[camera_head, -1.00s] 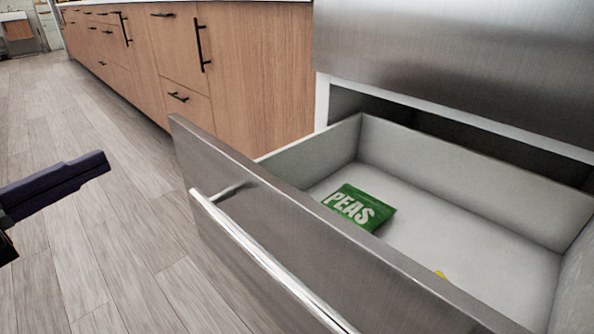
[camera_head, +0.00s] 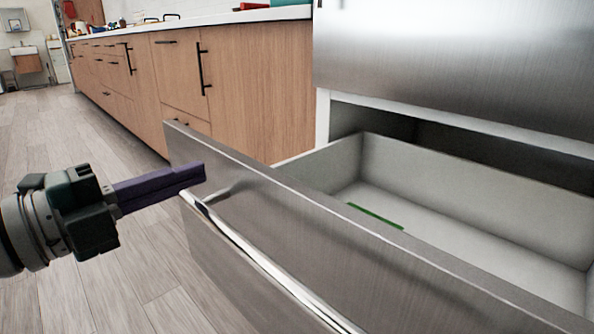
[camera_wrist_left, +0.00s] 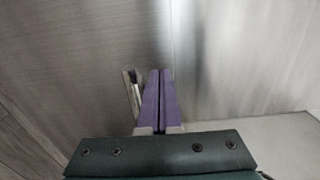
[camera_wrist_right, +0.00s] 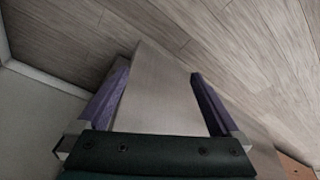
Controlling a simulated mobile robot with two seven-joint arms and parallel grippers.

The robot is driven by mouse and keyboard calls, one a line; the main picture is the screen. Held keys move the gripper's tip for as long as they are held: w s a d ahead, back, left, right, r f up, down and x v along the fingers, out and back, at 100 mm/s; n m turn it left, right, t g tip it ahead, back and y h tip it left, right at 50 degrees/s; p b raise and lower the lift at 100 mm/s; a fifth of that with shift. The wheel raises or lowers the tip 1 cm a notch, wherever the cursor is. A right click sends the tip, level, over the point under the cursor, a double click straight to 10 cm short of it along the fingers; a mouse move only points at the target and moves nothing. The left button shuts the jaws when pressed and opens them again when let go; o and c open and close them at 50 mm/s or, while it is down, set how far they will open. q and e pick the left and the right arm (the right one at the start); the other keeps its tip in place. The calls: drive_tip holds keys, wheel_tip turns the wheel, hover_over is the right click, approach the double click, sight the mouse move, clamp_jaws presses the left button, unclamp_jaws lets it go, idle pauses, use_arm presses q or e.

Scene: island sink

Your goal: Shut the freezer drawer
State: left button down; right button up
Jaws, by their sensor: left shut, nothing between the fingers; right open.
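The freezer drawer (camera_head: 450,262) stands pulled out, with a brushed steel front and a long bar handle (camera_head: 262,262). My left gripper (camera_head: 204,172) is shut and empty, at the outer face of the drawer front near its far end, above the handle. Whether it touches cannot be told. The left wrist view shows its closed purple fingers (camera_wrist_left: 161,72) against steel, the handle beside them. My right gripper (camera_wrist_right: 158,70) is open; in its view a steel panel, apparently the drawer front, runs between the fingers. It is outside the head view.
Inside the drawer only a green edge of the peas bag (camera_head: 376,216) shows. The steel freezer body (camera_head: 460,60) rises above the drawer. Wooden cabinets (camera_head: 255,85) with black handles run along the back. The wood floor (camera_head: 110,140) at left is clear.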

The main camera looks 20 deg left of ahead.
use_arm(q)
drive_tip(key=shift+x, duration=0.9)
use_arm(e)
drive_tip(key=shift+f, duration=0.2)
